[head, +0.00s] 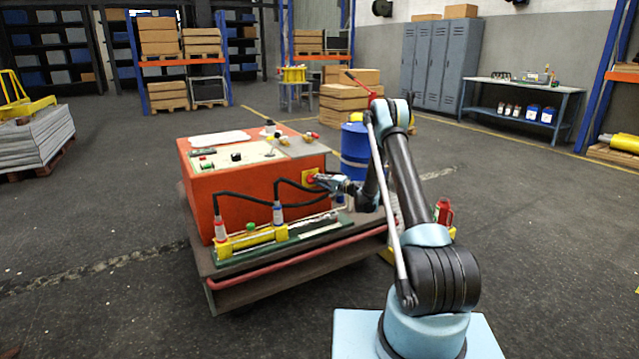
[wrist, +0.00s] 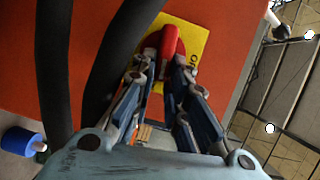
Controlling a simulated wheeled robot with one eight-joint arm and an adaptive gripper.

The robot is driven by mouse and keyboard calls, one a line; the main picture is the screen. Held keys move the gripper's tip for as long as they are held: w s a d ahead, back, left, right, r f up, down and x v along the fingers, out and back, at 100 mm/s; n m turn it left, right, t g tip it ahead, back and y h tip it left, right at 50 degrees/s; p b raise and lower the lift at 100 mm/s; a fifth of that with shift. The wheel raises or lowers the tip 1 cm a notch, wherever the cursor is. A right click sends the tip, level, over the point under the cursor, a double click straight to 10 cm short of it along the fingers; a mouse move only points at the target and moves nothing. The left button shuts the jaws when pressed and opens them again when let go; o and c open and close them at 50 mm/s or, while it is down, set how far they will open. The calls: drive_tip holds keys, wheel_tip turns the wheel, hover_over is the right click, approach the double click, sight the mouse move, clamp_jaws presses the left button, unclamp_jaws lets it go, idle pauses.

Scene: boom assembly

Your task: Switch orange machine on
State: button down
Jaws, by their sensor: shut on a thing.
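The orange machine (head: 240,185) stands on a dark wheeled cart in the middle of the head view. A red switch handle (wrist: 170,57) sits on a yellow plate (wrist: 190,40) on the machine's side in the wrist view. The yellow plate also shows in the head view (head: 308,178) at the machine's right end. My gripper (head: 325,181) reaches the plate from the right. In the wrist view my gripper (wrist: 163,75) has its fingers on both sides of the red handle, shut on it. The handle's lower part is partly hidden by the fingers.
Black cables (head: 240,197) run along the machine's front and pass close to my gripper's left in the wrist view. A green-and-yellow cylinder assembly (head: 265,237) lies on the cart's front edge. A blue barrel (head: 355,150) stands behind my arm.

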drive_tip(key=shift+w+d+f+m, duration=0.1)
drive_tip(key=shift+f+m, duration=0.1)
drive_tip(key=shift+m, duration=0.3)
drive_tip(key=c, duration=1.6)
unclamp_jaws()
drive_tip(key=shift+f, duration=0.15)
drive_tip(key=v, duration=1.2)
drive_tip(key=shift+f, duration=0.2)
